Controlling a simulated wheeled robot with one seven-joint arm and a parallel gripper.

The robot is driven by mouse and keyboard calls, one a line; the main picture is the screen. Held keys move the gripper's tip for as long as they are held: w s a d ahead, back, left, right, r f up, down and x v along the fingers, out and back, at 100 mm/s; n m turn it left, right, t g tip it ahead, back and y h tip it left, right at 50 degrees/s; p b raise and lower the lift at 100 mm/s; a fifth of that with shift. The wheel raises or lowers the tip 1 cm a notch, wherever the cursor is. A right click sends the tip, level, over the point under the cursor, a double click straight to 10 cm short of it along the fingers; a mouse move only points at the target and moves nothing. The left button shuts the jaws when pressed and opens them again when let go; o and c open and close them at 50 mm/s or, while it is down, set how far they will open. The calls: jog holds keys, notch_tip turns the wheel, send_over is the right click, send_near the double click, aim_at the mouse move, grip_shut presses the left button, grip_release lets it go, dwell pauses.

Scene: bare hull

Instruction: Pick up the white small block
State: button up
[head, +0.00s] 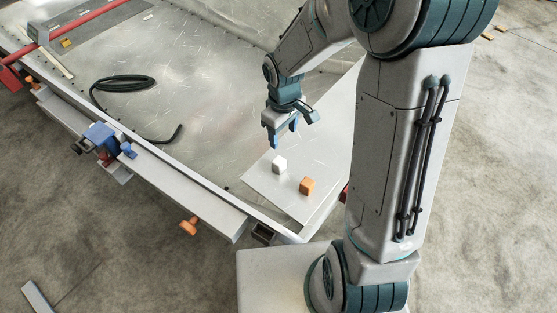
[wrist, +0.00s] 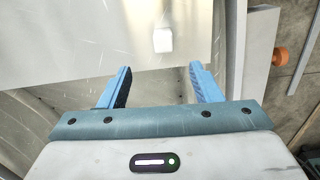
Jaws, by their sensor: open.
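The small white block (head: 279,164) stands on a pale flat panel (head: 325,150) at the near corner of the metal hull in the head view. In the wrist view the white block (wrist: 162,40) lies ahead of and between my fingers, apart from them. My gripper (head: 282,140) has blue fingers and hangs above the panel, just above and behind the block. In the wrist view my gripper (wrist: 160,82) is open with nothing between its fingers.
An orange block (head: 307,186) stands on the panel, close to the right of the white one. A black cable (head: 125,83) lies coiled on the hull. A blue clamp (head: 100,135) sits on the hull's edge (head: 190,175). The panel around the blocks is otherwise clear.

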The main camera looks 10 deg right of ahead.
aim_at(279, 161)
jog(key=f, duration=0.6)
jog(key=f+b, duration=0.1)
jog(key=f, duration=0.3)
jog(key=shift+w+a, duration=0.2)
jog(key=shift+a, duration=0.05)
jog(key=f, duration=0.4)
jog(key=shift+w+a+f, duration=0.1)
jog(key=shift+a+f, duration=0.15)
jog(key=shift+f, duration=0.15)
jog(key=c, duration=1.1)
